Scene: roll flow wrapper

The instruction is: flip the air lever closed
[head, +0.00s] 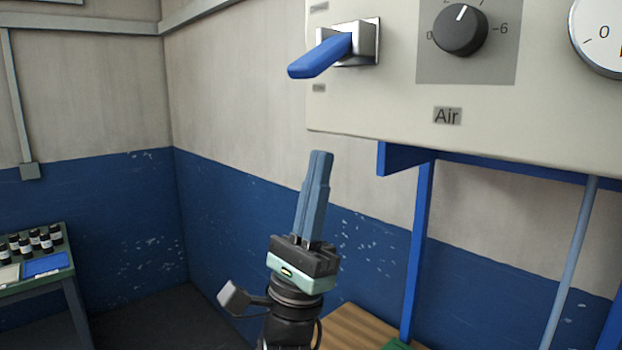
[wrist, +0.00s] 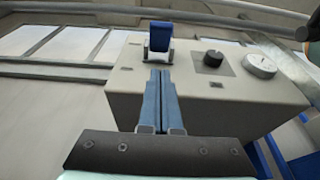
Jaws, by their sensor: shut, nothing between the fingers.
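The blue air lever (head: 321,57) sticks out from a silver mount (head: 363,42) on the left of the beige panel (head: 400,102) in the head view. It slants out toward the left and slightly down. Small labels above and below the mount are too small to read. In the wrist view the lever (wrist: 159,38) stands ahead of the fingertips. My gripper (head: 321,153) is shut and empty, with its blue-grey fingers pointing up. It is below the lever in the head view, with a visible gap. The gripper (wrist: 160,71) also shows shut in the wrist view.
A black knob (head: 460,30) and a white gauge (head: 598,35) sit right of the lever, with an "Air" label (head: 447,116) below the knob. Blue posts (head: 417,250) stand under the panel. A bench with bottles (head: 40,240) is far left. Space left of the lever looks clear.

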